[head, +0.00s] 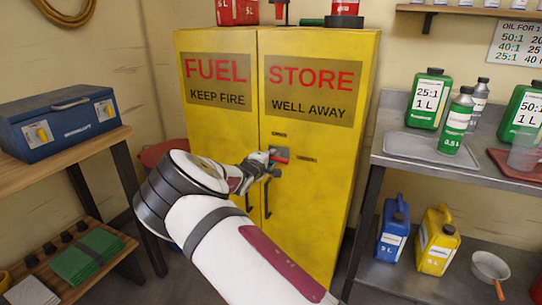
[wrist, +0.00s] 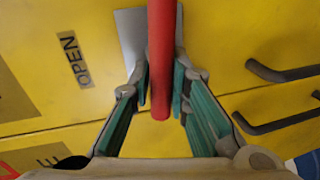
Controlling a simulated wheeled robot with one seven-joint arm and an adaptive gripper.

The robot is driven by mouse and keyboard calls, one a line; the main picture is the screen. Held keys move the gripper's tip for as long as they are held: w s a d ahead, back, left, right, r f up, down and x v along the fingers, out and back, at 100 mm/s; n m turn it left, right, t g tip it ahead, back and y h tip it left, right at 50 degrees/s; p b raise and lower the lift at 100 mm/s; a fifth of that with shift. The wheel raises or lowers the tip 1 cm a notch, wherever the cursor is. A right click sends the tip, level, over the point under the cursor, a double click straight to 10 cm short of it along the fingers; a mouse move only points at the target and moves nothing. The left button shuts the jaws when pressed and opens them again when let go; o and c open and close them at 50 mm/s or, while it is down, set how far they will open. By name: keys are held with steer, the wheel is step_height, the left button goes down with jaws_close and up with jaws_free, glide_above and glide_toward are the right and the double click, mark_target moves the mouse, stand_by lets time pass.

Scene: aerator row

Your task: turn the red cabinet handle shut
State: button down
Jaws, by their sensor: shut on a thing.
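The red handle (head: 281,158) lies roughly level across a small grey plate on the right door of the yellow fuel cabinet (head: 312,195). In the wrist view the red handle (wrist: 162,60) runs between my two green-padded fingers. My gripper (head: 266,162) reaches it from the left front and is shut on it; the fingertips (wrist: 164,88) stand on either side of the bar. The grey plate (wrist: 131,40) is partly hidden behind the handle.
Two dark door pulls (head: 267,198) sit below the handle, close to my gripper. A grey shelf (head: 375,160) with bottles and cans stands close at right. Red cans (head: 238,12) stand on top of the cabinet.

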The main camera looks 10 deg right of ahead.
steer(key=shift+s+d+f+n, duration=0.1)
steer(key=shift+d+f+n, duration=0.1)
steer(key=shift+n, duration=0.2)
steer(key=shift+d+h, duration=0.15)
steer(key=shift+h, duration=0.15)
steer(key=c, duration=1.5)
jaws_free()
steer(key=shift+r, duration=0.1)
steer(key=shift+s+a+r, duration=0.15)
steer(key=shift+s+a, duration=0.2)
steer(key=shift+a, duration=0.15)
steer(key=v, duration=1.1)
steer(key=shift+d+r, duration=0.1)
steer(key=shift+d, duration=0.1)
